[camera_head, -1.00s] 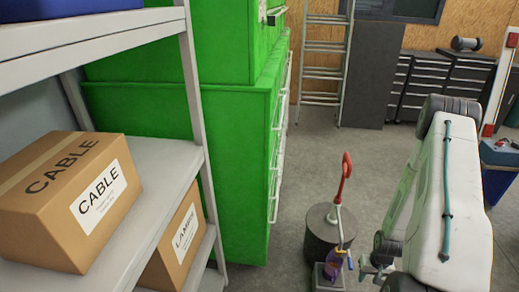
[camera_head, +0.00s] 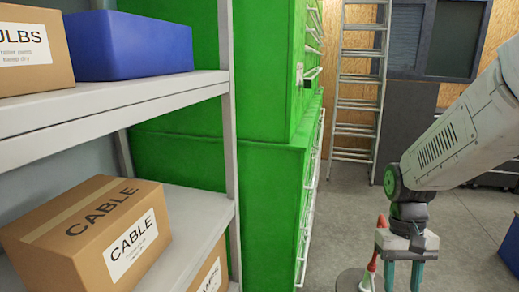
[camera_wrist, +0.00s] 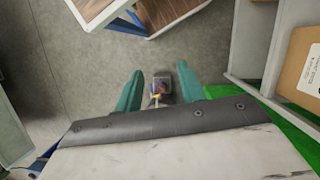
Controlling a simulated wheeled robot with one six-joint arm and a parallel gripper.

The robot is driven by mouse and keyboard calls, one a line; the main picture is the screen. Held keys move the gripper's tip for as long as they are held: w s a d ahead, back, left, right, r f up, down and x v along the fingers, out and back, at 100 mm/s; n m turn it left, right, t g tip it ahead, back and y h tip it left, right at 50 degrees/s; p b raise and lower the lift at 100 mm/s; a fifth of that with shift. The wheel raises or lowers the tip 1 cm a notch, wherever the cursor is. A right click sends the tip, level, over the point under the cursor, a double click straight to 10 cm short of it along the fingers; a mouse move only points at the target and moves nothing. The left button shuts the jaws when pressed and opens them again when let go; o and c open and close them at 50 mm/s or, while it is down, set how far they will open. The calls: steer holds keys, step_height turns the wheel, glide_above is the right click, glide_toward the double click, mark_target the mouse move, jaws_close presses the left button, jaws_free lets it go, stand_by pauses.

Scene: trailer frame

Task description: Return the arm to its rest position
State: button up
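My arm (camera_head: 465,135) reaches in from the right in the head view. My gripper (camera_head: 403,284) hangs from its end, pointing down, with two teal fingers apart. In the wrist view my gripper (camera_wrist: 160,68) is open, with nothing held between the fingers. A small stand with a purple and yellow item (camera_wrist: 158,87) shows between and beyond the fingers, low near the floor. In the head view a red handle (camera_head: 371,268) rises just left of my gripper; its lower part is cut off by the frame.
A grey shelf (camera_head: 150,95) on the left holds a CABLE box (camera_head: 85,245), a blue bin (camera_head: 130,45) and a BULBS box (camera_head: 30,50). A green cabinet (camera_head: 225,180) stands beside it. A ladder (camera_head: 358,85) leans at the back. Grey floor (camera_head: 460,220) is open behind my gripper.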

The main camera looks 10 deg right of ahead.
steer(key=s+a+r+n+t, duration=0.3)
steer(key=s+a+r+t, duration=0.2)
steer(key=a+r, duration=0.5)
step_height(320, 180, up, 3)
steer(key=shift+s+a+f+n+h, duration=0.2)
steer(key=shift+s+n+h, duration=0.1)
steer(key=shift+s, duration=0.75)
stand_by(0.7)
